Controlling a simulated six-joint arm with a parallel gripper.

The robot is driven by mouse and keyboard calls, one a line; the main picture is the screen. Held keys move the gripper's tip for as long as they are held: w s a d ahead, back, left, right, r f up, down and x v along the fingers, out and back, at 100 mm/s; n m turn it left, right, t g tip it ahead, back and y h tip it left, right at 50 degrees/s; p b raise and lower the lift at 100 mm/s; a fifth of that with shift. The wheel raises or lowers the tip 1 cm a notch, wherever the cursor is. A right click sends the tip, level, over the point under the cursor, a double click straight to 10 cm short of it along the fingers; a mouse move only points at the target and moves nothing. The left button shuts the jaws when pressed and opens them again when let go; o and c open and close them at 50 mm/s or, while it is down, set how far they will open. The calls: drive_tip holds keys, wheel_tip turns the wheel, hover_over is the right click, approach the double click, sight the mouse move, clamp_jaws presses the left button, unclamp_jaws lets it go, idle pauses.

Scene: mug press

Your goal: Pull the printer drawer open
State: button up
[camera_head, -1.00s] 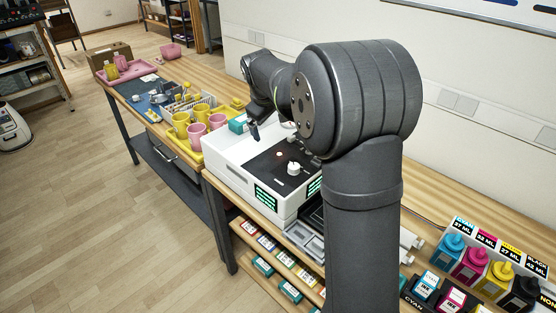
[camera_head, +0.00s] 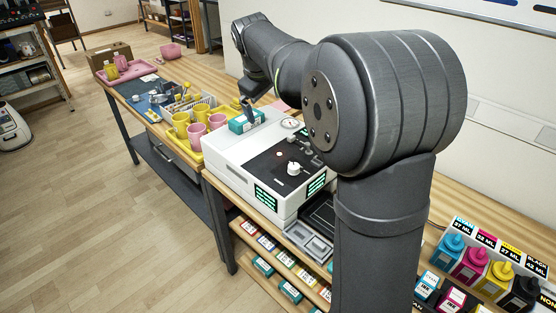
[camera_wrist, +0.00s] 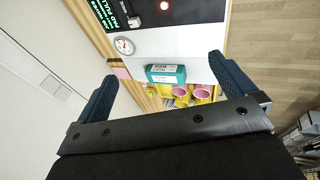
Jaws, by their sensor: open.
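A white machine with a black top panel (camera_head: 232,160), which I take to be the printer, stands on the wooden bench. It has green-lit screens at its front corner, a white knob and a round gauge. It also shows at the top of the wrist view (camera_wrist: 190,42). I cannot make out a drawer or its handle in either view. My gripper (camera_wrist: 162,68) is open, with its two blue fingers apart and nothing between them. In the head view its fingers (camera_head: 246,110) show partly, near the teal box at the machine's far end.
The teal box (camera_wrist: 165,74) sits at the machine's far end. Pink and yellow mugs (camera_head: 197,131) stand in a yellow tray beyond it. Ink bottles (camera_head: 476,262) stand at the right. A grey tray (camera_head: 306,240) lies in front of the machine. The wall runs behind the bench.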

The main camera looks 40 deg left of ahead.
drive_tip(key=shift+s+d+r, duration=0.1)
drive_tip(key=shift+s+r, duration=0.1)
drive_tip(key=shift+r, duration=0.25)
